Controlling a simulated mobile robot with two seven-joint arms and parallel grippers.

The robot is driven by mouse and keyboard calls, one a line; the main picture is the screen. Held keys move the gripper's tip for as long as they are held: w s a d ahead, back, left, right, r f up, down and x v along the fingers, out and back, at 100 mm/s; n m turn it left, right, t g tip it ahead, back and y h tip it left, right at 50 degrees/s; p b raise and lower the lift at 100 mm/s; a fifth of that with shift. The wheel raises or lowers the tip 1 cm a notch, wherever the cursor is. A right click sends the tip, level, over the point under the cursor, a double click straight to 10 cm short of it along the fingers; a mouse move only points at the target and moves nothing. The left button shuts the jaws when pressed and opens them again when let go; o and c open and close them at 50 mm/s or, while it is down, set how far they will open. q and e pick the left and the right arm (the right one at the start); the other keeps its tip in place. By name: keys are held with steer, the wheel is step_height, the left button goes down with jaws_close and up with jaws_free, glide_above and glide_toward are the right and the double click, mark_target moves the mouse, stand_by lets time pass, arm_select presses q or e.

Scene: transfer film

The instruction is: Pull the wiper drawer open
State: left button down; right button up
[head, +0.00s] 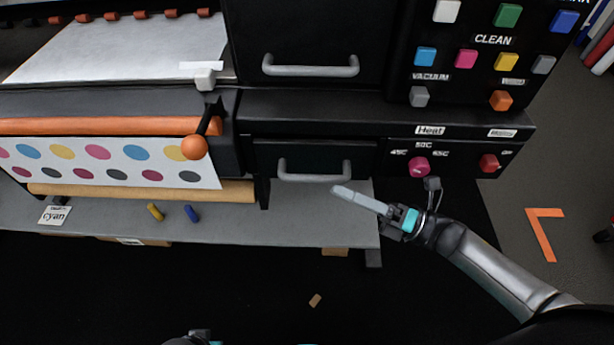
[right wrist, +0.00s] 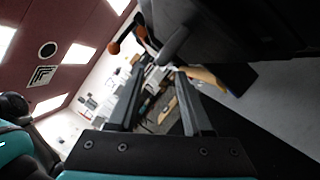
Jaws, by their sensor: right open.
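The machine has a lower drawer (head: 268,158) with a grey bar handle (head: 314,177). It looks closed. No wiper label is readable on it. My right gripper (head: 340,190) is just below and right of this handle, its fingers pointing left toward it. In the right wrist view its two fingers (right wrist: 160,70) are apart with nothing between them. A grey bar (right wrist: 177,43), which looks like the handle, shows just beyond the fingertips; I cannot tell whether they touch. A small part of what seems my left gripper (head: 198,335) shows at the bottom edge; its fingers are hidden.
Above is a larger front with its own handle (head: 310,67). A button panel (head: 490,40) and heat knob (head: 418,166) are at right. An orange-knobbed lever (head: 194,147) and printed film (head: 115,163) are at left. A grey shelf (head: 290,215) lies below.

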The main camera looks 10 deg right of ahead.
mark_target(309, 175)
steer(key=x, duration=0.7)
steer(key=shift+w+a, duration=0.2)
steer(key=shift+w, duration=0.05)
steer(key=shift+c, duration=0.3)
jaws_close()
stand_by(0.8)
